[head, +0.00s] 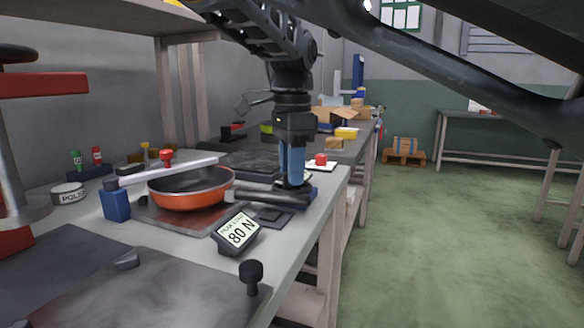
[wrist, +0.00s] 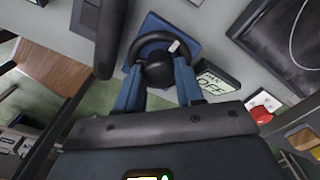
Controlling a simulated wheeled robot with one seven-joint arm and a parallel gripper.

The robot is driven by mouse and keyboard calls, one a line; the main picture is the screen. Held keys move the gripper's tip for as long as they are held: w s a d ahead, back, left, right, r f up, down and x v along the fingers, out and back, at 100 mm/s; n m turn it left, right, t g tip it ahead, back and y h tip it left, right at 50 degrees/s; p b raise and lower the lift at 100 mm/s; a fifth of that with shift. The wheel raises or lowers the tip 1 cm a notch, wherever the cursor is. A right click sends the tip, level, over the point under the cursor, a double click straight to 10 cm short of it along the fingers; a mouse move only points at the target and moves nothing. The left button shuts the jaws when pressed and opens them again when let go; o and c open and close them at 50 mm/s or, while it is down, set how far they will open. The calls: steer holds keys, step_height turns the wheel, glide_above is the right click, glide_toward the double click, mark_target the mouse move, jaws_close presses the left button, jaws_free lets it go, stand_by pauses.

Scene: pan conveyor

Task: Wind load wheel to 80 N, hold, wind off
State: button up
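The load wheel (wrist: 132,45) is a black ring on a blue base (wrist: 185,28); in the head view its base (head: 311,194) sits at the bench's right edge. My gripper (head: 291,184) points straight down over it. In the wrist view its two blue fingers (wrist: 158,80) lie on both sides of the wheel's black knob (wrist: 160,68) and appear closed on it.
A small panel (wrist: 217,82) reading PAN OFF stands near the wheel, with a red button (wrist: 262,115) beyond. A blue block (head: 116,204) and a POLISH tin (head: 68,194) are at left. A black knob (head: 251,275) stands at the front edge. The green floor at right is open.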

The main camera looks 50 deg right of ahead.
steer(key=o, duration=0.4)
step_height(320, 180, up, 8)
steer(key=p, duration=0.4)
steer(key=shift+p, duration=0.3)
steer(key=shift+f, duration=0.1)
steer(key=shift+s, duration=0.15)
